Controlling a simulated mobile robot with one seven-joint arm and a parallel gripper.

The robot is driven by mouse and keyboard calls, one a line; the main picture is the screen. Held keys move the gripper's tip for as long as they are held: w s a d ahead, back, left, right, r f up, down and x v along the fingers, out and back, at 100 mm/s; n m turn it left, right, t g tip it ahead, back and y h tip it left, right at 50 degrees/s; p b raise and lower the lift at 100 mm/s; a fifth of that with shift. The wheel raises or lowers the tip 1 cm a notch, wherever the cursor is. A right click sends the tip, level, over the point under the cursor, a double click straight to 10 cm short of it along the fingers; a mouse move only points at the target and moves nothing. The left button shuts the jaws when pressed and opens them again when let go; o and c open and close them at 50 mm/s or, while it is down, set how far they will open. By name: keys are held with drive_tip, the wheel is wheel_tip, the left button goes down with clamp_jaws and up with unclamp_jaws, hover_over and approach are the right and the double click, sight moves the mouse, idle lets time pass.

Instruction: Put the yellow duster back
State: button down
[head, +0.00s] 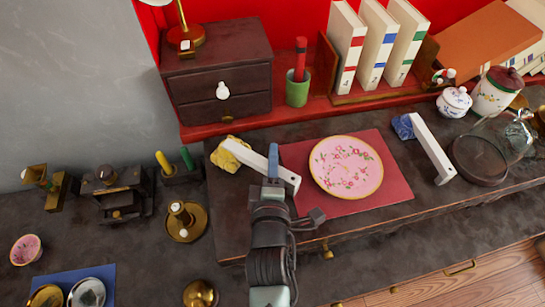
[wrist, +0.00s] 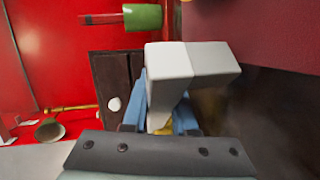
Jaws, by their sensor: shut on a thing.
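The yellow duster is a white bar handle (head: 250,159) with a crumpled yellow cloth (head: 228,153) at its left end. My gripper (head: 273,168) is shut on the handle, left of the pink plate. In the wrist view the white handle (wrist: 185,70) stands large between my blue fingers (wrist: 160,112), and a bit of yellow shows below it. The cloth lies over the left edge area of the dark raised top (head: 235,215); whether it touches is not clear. A matching blue duster (head: 437,150) lies right of the plate.
A pink floral plate (head: 346,167) rests on a red mat (head: 395,182). A dark holder (head: 180,174) with yellow and green sticks, a brass candlestick (head: 186,222) and a drawer box (head: 220,80) stand left and behind. A glass dome (head: 505,140) stands right.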

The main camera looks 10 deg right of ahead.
drive_tip(key=shift+f+b, duration=0.45)
drive_tip(key=shift+f, duration=0.3)
drive_tip(key=c, duration=0.6)
unclamp_jaws()
drive_tip(key=shift+s+f, duration=0.1)
drive_tip(key=shift+s, duration=0.05)
drive_tip(key=v, duration=1.2)
drive_tip(key=shift+s+a+r, duration=0.1)
drive_tip(key=shift+s+r, duration=0.2)
